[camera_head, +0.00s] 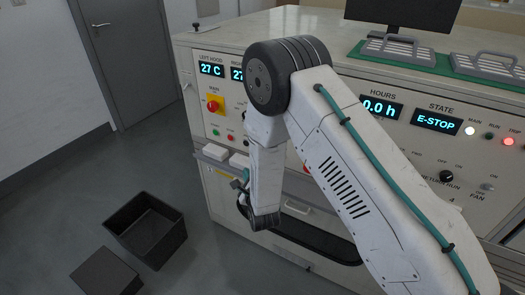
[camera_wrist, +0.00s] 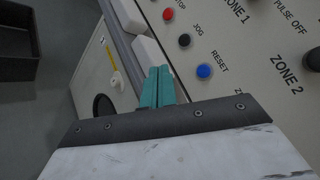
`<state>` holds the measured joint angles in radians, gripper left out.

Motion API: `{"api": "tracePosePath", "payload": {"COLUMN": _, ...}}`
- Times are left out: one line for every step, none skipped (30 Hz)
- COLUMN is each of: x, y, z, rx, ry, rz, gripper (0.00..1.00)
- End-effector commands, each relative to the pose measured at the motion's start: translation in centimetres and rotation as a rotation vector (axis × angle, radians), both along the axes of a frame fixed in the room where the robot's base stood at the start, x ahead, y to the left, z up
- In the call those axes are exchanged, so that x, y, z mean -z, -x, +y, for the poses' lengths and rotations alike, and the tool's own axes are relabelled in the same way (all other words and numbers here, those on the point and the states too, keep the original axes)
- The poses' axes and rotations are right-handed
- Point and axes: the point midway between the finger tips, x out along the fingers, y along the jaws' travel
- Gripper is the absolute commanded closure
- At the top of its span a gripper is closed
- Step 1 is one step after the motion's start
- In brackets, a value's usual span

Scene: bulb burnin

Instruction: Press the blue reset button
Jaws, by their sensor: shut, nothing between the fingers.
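The blue reset button (camera_wrist: 204,71) shows in the wrist view, right of my fingertips, on the cream panel under the label RESET. My gripper (camera_wrist: 157,72) has two teal fingers held together with nothing between them. The fingertips appear left of the button and apart from it in the picture; their distance from the panel is hard to judge. In the head view my arm hides the reset button and most of the gripper.
A dark JOG button (camera_wrist: 185,40) and a red STOP button (camera_wrist: 168,14) sit near the reset button. White blocks (camera_wrist: 148,52) lie on a ledge beside the panel. The display (camera_head: 437,122) reads E-STOP. An open black bin (camera_head: 146,229) stands on the floor at left.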

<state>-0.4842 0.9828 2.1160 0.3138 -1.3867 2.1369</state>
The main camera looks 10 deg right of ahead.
Motion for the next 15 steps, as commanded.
{"api": "tracePosePath", "payload": {"x": -0.71, "y": -0.07, "z": -0.06, "rx": 0.008, "ry": -0.049, "rz": -0.028, "gripper": 1.0}}
{"api": "tracePosePath", "payload": {"x": -1.06, "y": -0.12, "z": -0.07, "rx": 0.011, "ry": -0.074, "rz": -0.039, "gripper": 1.0}}
{"api": "tracePosePath", "payload": {"x": -1.39, "y": -0.14, "z": -0.08, "rx": 0.014, "ry": -0.102, "rz": -0.051, "gripper": 1.0}}
{"api": "tracePosePath", "payload": {"x": -1.52, "y": -0.15, "z": -0.09, "rx": 0.015, "ry": -0.119, "rz": -0.055, "gripper": 1.0}}
{"api": "tracePosePath", "payload": {"x": -1.57, "y": -0.15, "z": -0.12, "rx": 0.016, "ry": -0.13, "rz": -0.055, "gripper": 1.0}}
{"api": "tracePosePath", "payload": {"x": -1.56, "y": -0.15, "z": -0.13, "rx": 0.017, "ry": -0.141, "rz": -0.053, "gripper": 1.0}}
{"api": "tracePosePath", "payload": {"x": -1.56, "y": -0.15, "z": -0.13, "rx": 0.018, "ry": -0.146, "rz": -0.051, "gripper": 1.0}}
{"api": "tracePosePath", "payload": {"x": -1.55, "y": -0.15, "z": -0.13, "rx": 0.019, "ry": -0.149, "rz": -0.05, "gripper": 1.0}}
{"api": "tracePosePath", "payload": {"x": -1.55, "y": -0.15, "z": -0.13, "rx": 0.018, "ry": -0.149, "rz": -0.049, "gripper": 1.0}}
{"api": "tracePosePath", "payload": {"x": -1.55, "y": -0.15, "z": -0.13, "rx": 0.018, "ry": -0.149, "rz": -0.049, "gripper": 1.0}}
{"api": "tracePosePath", "payload": {"x": -1.54, "y": -0.15, "z": -0.14, "rx": 0.018, "ry": -0.149, "rz": -0.049, "gripper": 1.0}}
{"api": "tracePosePath", "payload": {"x": -1.53, "y": -0.15, "z": -0.13, "rx": 0.018, "ry": -0.148, "rz": -0.049, "gripper": 1.0}}
{"api": "tracePosePath", "payload": {"x": -1.53, "y": -0.15, "z": -0.13, "rx": 0.018, "ry": -0.148, "rz": -0.049, "gripper": 1.0}}
{"api": "tracePosePath", "payload": {"x": -1.53, "y": -0.15, "z": -0.13, "rx": 0.018, "ry": -0.148, "rz": -0.049, "gripper": 1.0}}
{"api": "tracePosePath", "payload": {"x": -1.53, "y": -0.15, "z": -0.13, "rx": 0.018, "ry": -0.148, "rz": -0.048, "gripper": 1.0}}
